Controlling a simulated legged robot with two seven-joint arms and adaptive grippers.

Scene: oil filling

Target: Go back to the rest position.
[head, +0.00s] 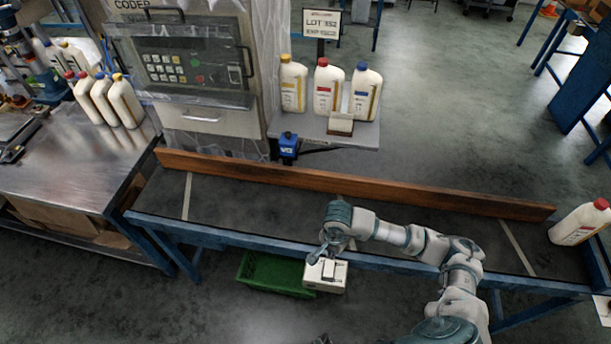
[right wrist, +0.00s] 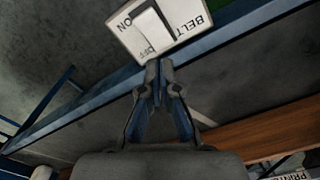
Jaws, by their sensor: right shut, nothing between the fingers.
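My right gripper (head: 318,255) is at the front edge of the blue-framed conveyor table, over a white switch box (head: 328,286). In the right wrist view the fingers (right wrist: 158,68) are closed together with nothing between them. The white box (right wrist: 135,37) there bears the letters "BELT" and "ON" and has a rocker-like plate; the fingertips are just short of its edge in the picture. I cannot tell whether they touch it. My right arm stretches in from the lower right.
A dark belt (head: 270,215) with a wooden rail (head: 350,185) runs across the middle. Three bottles stand on a shelf (head: 365,135) behind. A green crate (head: 262,276) lies below the table. A coder panel (head: 185,65) stands back left.

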